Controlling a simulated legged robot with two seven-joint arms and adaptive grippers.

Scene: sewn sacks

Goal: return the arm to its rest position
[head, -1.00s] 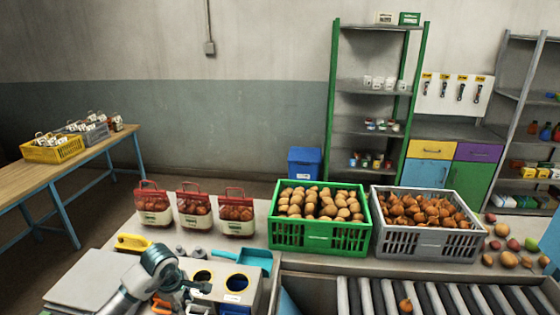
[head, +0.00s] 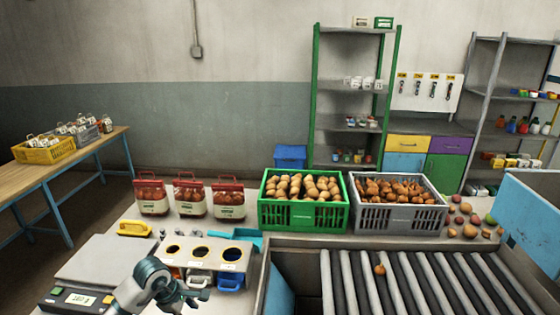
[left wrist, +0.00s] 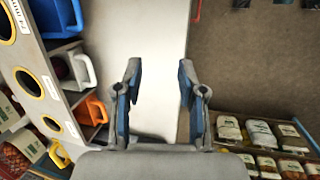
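My left gripper (head: 190,296) is low in the head view, in front of the grey box with round holes (head: 203,254). In the left wrist view my left gripper (left wrist: 160,92) has its two fingers wide apart with nothing between them. Beyond the fingers is a plain pale surface (left wrist: 150,40). My right gripper is in neither current view.
Red-topped sacks (head: 190,198) stand behind the box. A green crate of potatoes (head: 302,216) and a grey crate of onions (head: 399,220) stand to their right. A scale (head: 105,259) is at left, a roller conveyor (head: 420,283) at right.

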